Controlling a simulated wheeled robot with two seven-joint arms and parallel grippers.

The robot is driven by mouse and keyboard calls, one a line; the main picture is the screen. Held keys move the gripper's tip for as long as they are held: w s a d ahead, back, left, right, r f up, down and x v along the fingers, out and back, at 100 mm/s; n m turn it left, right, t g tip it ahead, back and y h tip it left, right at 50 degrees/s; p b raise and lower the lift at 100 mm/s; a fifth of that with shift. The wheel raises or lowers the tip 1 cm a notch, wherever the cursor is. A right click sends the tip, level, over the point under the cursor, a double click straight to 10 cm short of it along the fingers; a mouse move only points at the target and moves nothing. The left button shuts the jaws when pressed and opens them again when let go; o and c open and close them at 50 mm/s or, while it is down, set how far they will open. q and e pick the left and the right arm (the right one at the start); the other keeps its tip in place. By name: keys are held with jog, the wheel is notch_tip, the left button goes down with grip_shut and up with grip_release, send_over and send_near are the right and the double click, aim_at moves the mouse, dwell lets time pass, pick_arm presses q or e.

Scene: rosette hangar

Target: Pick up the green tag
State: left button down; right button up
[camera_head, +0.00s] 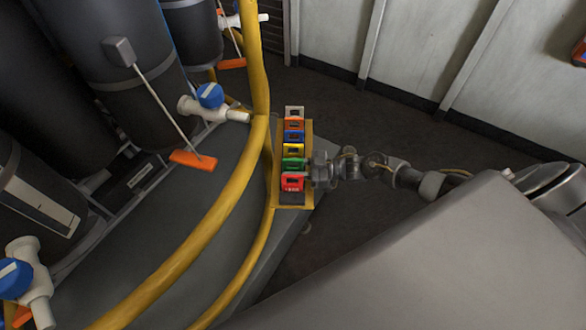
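The green tag (291,162) stands in a row of coloured tags on a small yellow rack (275,188). It sits between the yellow tag (293,150) and the red tag (292,181), and the red tag partly covers it. My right gripper (311,169) is at the right side of the rack, beside the green and red tags. Its fingertips are too small and too close to the tags to tell whether they are open or touching one. My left gripper is not in view.
Blue (294,136), orange (294,125) and grey (294,112) tags stand farther back in the row. A yellow rail (222,203) curves along the left of the rack. Dark tanks with white, blue-capped valves (209,96) stand at the left. Open floor (345,232) lies to the right.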

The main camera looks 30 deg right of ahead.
aim_at(293, 159)
grip_shut()
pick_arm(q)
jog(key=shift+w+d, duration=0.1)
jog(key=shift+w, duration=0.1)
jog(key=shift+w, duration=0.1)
pick_arm(e)
jog(key=shift+r, duration=0.5)
notch_tip(293, 159, up, 7)
jog(key=shift+r+p, duration=0.2)
jog(key=shift+p, duration=0.35)
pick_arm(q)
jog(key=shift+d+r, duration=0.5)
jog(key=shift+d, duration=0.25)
pick_arm(e)
jog(key=shift+r, duration=0.8)
